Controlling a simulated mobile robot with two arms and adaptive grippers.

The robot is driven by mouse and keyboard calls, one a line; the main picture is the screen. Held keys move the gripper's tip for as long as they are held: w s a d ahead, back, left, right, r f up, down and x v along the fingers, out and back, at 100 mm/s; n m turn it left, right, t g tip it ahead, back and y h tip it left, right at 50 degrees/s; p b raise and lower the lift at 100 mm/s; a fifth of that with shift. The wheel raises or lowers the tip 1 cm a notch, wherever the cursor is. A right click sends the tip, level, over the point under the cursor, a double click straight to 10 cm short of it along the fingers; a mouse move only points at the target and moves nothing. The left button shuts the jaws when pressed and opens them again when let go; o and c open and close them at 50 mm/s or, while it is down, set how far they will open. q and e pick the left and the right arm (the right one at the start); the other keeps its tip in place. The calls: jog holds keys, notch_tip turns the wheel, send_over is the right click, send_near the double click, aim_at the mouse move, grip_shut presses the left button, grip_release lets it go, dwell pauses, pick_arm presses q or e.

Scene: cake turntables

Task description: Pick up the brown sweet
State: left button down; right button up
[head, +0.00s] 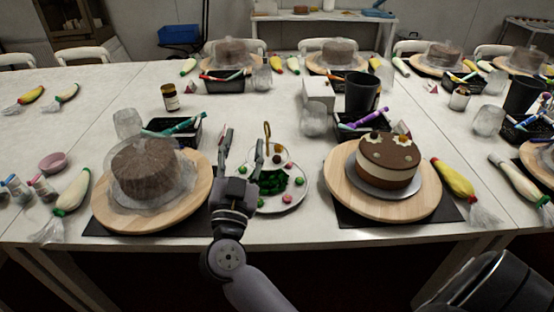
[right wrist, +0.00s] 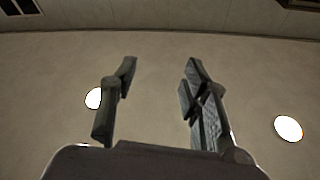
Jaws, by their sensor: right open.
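A tiered sweet stand with a gold handle (head: 267,133) stands between two cakes in the head view. Its white lower plate (head: 296,200) holds green pieces and several small round sweets. A small dark reddish-brown sweet (head: 276,158) shows on the upper part, but it is too small to be sure of its colour. My right gripper (head: 241,137) is open and empty, fingers pointing up, just left of and partly in front of the stand. In the right wrist view its open fingers (right wrist: 158,75) show against a plain pale surface. My left gripper is not in view.
A wrapped brown cake on a wooden turntable (head: 108,211) stands at left. A decorated chocolate cake (head: 387,162) stands on a wooden turntable (head: 350,204) at right. Piping bags (head: 453,179), tool trays, a black cup (head: 362,92) and glasses crowd the table. The front table edge is close.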

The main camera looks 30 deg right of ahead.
notch_tip(320, 180, down, 6)
jog(key=d+g, duration=0.1)
jog(key=g, duration=0.4)
jog(key=g+y, duration=0.2)
jog(key=g, duration=0.1)
send_near(276, 160)
jog(key=x, duration=0.9)
jog(key=shift+r, duration=0.2)
jog(key=shift+f, duration=0.2)
jog(key=c, duration=0.8)
